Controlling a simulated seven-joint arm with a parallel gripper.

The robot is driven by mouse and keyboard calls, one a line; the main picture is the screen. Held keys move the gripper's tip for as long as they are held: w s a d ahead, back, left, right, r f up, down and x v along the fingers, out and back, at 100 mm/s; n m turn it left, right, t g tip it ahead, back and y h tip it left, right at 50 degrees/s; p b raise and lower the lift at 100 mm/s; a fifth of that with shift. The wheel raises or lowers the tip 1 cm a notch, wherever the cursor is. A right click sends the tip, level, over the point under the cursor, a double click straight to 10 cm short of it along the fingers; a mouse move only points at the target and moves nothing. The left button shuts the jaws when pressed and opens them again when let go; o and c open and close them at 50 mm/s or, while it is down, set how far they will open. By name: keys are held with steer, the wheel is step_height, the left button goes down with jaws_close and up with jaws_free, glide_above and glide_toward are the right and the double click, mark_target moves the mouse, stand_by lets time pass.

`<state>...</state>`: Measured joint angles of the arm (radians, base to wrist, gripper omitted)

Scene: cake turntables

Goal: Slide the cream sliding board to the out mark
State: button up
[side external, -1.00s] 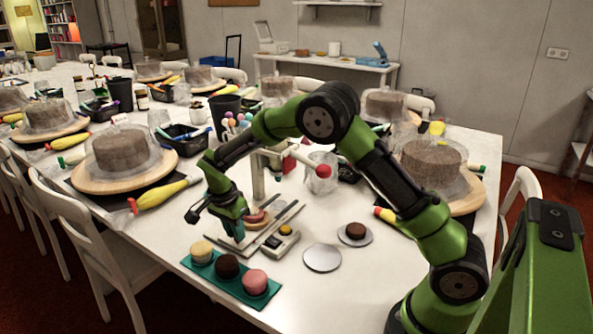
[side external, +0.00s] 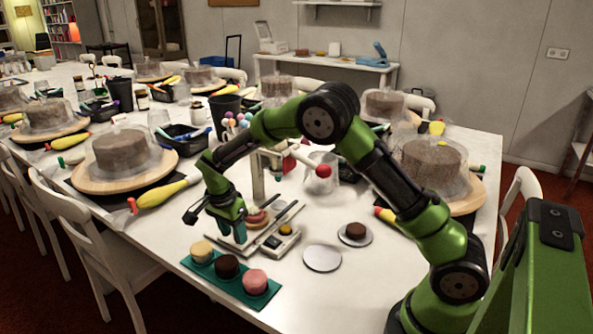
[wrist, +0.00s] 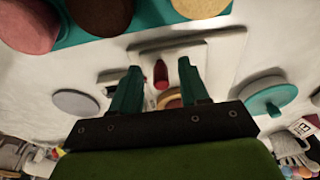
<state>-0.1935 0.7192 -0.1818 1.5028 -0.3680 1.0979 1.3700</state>
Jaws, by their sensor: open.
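The cream sliding board (side external: 268,229) lies on the white table beneath my gripper, beside dark rail strips. It also shows in the wrist view (wrist: 213,60). A small round cake with a reddish top (side external: 258,217) is behind my fingers at the board. My gripper (side external: 232,240) is open, its two teal fingers pointing down low over the near left part of the board. In the wrist view a small red peg (wrist: 160,73) shows between the open fingers; I cannot tell whether they touch it. The out mark cannot be made out.
A teal tray (side external: 213,273) with three small cakes lies just in front. A block with an orange button (side external: 286,229) is right of the board. A bare silver disc (side external: 322,258) and a disc with a brown cake (side external: 355,232) lie further right. A red-knobbed lever (side external: 322,171) stands behind.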

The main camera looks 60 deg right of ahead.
step_height(320, 180, up, 7)
stand_by(0.7)
steer(key=shift+d, duration=0.1)
steer(key=s+a+r+n+t+y, duration=0.1)
steer(key=s+r+n, duration=0.3)
steer(key=s, duration=0.4)
steer(key=s+a+r+n+t+y, duration=0.1)
steer(key=s+r+n+t, duration=0.2)
steer(key=s+r+n, duration=0.2)
steer(key=s+a+r+n+t+y, duration=0.1)
steer(key=s+r+n+t+y, duration=0.1)
steer(key=s, duration=1)
step_height(320, 180, up, 2)
steer(key=n+t, duration=0.1)
steer(key=n, duration=0.2)
steer(key=shift+a+r, duration=0.15)
steer(key=shift+a, duration=0.2)
